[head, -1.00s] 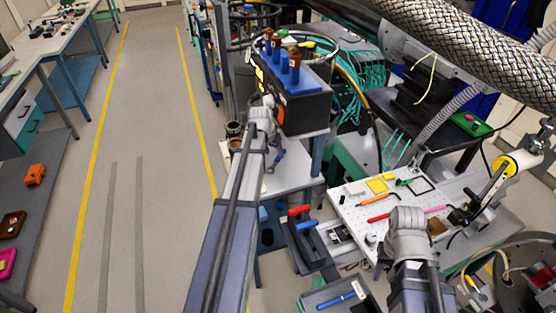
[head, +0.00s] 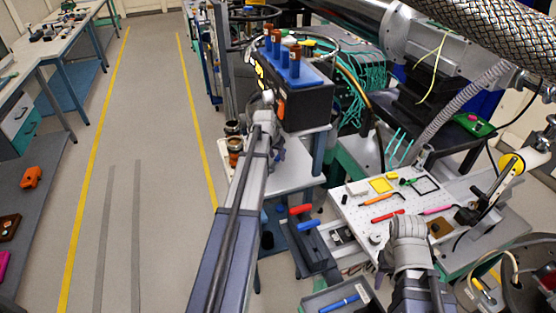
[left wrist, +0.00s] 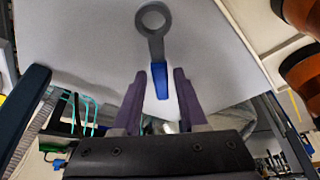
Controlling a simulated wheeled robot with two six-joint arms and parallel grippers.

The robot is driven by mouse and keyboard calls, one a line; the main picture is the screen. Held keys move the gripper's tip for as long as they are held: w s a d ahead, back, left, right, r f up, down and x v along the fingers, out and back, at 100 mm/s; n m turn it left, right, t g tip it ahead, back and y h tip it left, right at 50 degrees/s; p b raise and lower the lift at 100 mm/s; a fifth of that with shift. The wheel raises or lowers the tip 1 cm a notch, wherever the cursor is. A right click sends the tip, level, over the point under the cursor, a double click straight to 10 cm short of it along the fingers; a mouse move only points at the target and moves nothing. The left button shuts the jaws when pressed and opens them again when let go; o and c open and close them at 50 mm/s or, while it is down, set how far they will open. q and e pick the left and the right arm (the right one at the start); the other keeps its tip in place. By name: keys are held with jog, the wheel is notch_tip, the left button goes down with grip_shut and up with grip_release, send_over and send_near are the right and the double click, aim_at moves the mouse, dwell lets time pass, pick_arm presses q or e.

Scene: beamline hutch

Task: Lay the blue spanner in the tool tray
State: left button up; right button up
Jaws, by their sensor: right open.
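The blue spanner (left wrist: 153,45) shows in the left wrist view, with a grey ring end and a blue handle, over a white surface. My left gripper (left wrist: 160,74) has its two purple fingers on either side of the handle. Narrow gaps seem to show beside it, so I cannot tell whether they grip it. In the head view my left gripper (head: 279,149) is over the white table (head: 300,176), below a dark box. A grey tray (head: 318,297), likely the tool tray, is at the bottom with a blue item in it. My right gripper (head: 409,245) is open, its fingertips mostly hidden.
The dark box (head: 303,106) with blue and brown bottles stands close above my left gripper. Brown jars (head: 235,146) stand at the white table's left edge. Red- and blue-handled tools (head: 308,225) stand near the tray. A white perforated board (head: 360,215) holds small tools.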

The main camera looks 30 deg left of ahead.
pick_arm(q)
grip_shut()
dwell(0.3)
jog(key=shift+s+r+p, duration=0.35)
jog(key=shift+r+p, duration=0.1)
jog(key=s+d+r+p, duration=0.1)
jog(key=s+r+p, duration=0.6)
jog(key=s, duration=0.6)
jog(key=shift+s, duration=0.15)
